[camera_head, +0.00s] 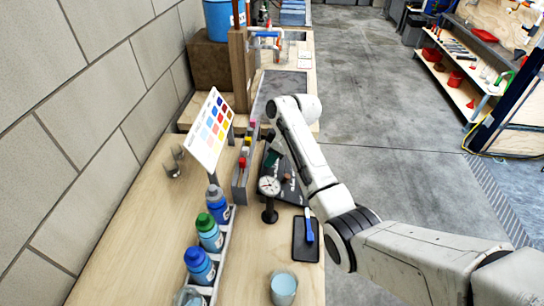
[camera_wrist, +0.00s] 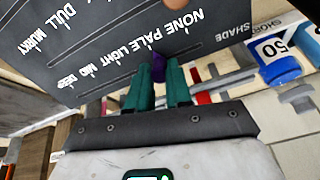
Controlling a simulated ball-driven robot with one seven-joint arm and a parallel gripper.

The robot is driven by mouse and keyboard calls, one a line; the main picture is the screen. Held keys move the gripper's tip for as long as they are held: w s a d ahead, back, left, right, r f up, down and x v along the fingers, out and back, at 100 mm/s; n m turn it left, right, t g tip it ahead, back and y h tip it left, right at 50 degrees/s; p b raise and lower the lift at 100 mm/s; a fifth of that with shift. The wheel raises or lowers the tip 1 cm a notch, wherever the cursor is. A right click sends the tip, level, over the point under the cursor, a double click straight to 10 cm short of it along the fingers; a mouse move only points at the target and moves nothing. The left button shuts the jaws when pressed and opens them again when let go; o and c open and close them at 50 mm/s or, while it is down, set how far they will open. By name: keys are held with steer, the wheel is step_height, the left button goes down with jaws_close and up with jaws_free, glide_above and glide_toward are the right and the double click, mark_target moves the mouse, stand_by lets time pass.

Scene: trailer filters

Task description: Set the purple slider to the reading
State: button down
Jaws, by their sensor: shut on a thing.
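My gripper (camera_wrist: 161,80) has two green fingers shut on the purple slider (camera_wrist: 159,67), a small knob on the black panel in the wrist view. The panel (camera_wrist: 85,45) carries a scale lettered NONE, PALE, LIGHT, MID, DEEP, with SHADE at its right end, and another row reading DULL and MURKY. The exact mark at the purple slider is hard to tell.
A tilted colour chart (camera_head: 210,130) stands left of the panel. Capped bottles (camera_head: 210,232) sit in a rack nearer the front. A glass of pale blue liquid (camera_head: 284,288) and a dark tray (camera_head: 305,240) with a blue tool are near the table edge. A brown knob (camera_wrist: 205,14) is also on the panel.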

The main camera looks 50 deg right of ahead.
steer(key=c, duration=1)
jaws_free()
steer(key=shift+w+d, duration=0.1)
steer(key=shift+w, duration=0.05)
steer(key=shift+r, duration=0.15)
steer(key=b+v, duration=0.1)
steer(key=v, duration=0.9)
steer(key=shift+r, duration=0.25)
